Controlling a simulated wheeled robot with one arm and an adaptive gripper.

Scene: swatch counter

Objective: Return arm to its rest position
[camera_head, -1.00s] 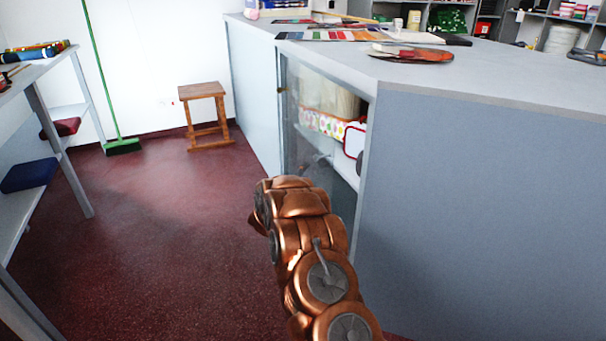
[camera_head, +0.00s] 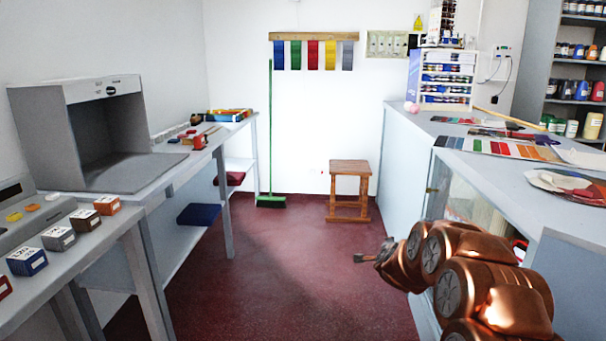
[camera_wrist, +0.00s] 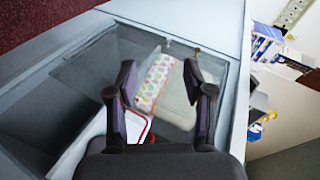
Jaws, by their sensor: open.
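My copper-coloured arm (camera_head: 470,285) reaches in from the lower right of the head view, in front of the right-hand counter (camera_head: 400,130). My gripper (camera_head: 365,257) is at its left end, small and dark, over the red floor. In the wrist view, the two dark fingers of my gripper (camera_wrist: 160,80) stand apart with nothing held between them. They point toward the counter's glass front (camera_wrist: 90,75). A patterned box (camera_wrist: 156,82) shows behind the glass between the fingers. The distance from fingers to glass is hard to tell.
The red floor (camera_head: 290,270) is open left of my arm. A wooden stool (camera_head: 350,180) and a green broom (camera_head: 270,200) stand by the back wall. A left bench holds a grey booth (camera_head: 105,90) and small labelled blocks (camera_head: 58,237). Colour swatches (camera_head: 500,150) lie on the right counter.

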